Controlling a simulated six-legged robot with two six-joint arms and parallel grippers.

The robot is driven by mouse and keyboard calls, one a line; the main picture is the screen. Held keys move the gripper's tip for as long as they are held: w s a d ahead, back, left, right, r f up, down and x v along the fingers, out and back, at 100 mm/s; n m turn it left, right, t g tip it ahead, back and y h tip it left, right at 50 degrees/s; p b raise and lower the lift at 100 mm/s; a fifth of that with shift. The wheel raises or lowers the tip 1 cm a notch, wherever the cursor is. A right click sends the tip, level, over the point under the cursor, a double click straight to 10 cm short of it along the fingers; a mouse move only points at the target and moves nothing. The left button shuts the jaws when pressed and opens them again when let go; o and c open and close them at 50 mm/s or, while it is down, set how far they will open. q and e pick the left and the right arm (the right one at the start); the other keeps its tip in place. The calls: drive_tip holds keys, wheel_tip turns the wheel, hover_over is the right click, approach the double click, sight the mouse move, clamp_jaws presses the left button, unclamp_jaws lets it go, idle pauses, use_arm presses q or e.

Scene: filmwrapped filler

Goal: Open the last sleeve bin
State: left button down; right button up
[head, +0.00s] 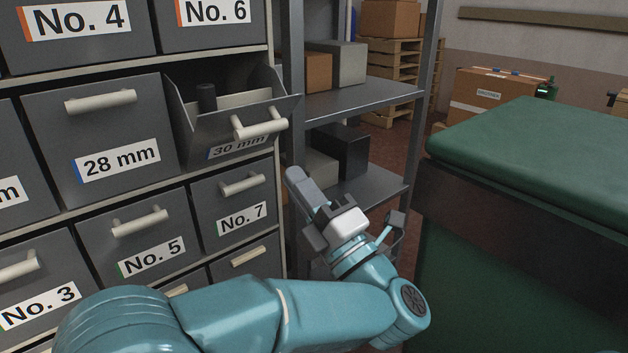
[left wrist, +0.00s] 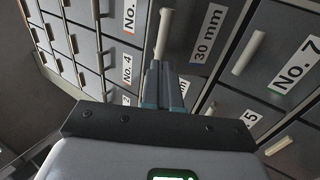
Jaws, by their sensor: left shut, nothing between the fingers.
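The grey 30 mm bin (head: 225,130) is in the rack in the head view, tipped outward at the top so its inside shows. A dark cylinder (head: 207,97) stands inside it. Its pale bar handle (head: 260,123) is at the upper front. My left gripper (head: 297,178) is shut and empty, below and right of that handle, apart from it. In the left wrist view the closed fingers (left wrist: 163,75) point toward the 30 mm bin's handle (left wrist: 163,34), with its label (left wrist: 207,33) to the right. My right gripper is in neither view.
The 28 mm bin (head: 100,140) and the No. 7 bin (head: 236,205) are shut. A metal shelf (head: 365,98) with boxes stands right of the rack. A green padded bench (head: 540,150) fills the right side. Brown floor shows between shelf and bench.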

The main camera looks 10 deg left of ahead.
sight(261, 130)
use_arm(q)
drive_tip(key=x, duration=0.7)
drive_tip(key=shift+w+a, duration=0.25)
drive_tip(key=shift+a, duration=0.1)
drive_tip(key=shift+w+a+r+g+h, duration=0.1)
drive_tip(key=shift+r+g+h, duration=0.1)
drive_tip(key=shift+r, duration=0.2)
drive_tip(key=shift+w+a+r+g+h, duration=0.1)
drive_tip(key=shift+r+h, duration=0.1)
drive_tip(key=shift+r, duration=0.2)
drive_tip(key=shift+f, duration=0.1)
